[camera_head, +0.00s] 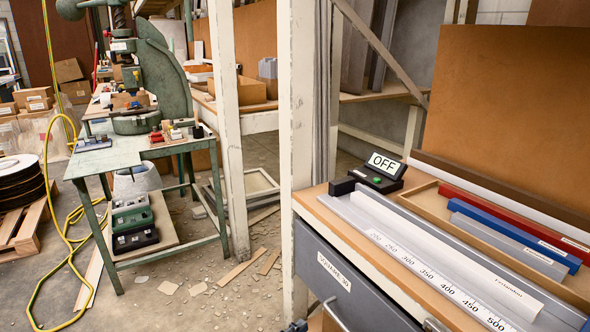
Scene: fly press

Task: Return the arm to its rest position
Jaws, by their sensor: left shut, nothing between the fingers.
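A small dark part of my left gripper (296,326) shows at the bottom edge, left of the drawer handle. It is shut with nothing in it, and most of it and its arm are cut off by the frame. It is low in front of the workbench (407,290) and well apart from the green fly press (165,85). The press stands on a green metal table (105,160) at the left, with a round green weight (70,9) at its top left. My right gripper is not in view.
A yellow hose (50,255) and scattered debris lie on the floor.

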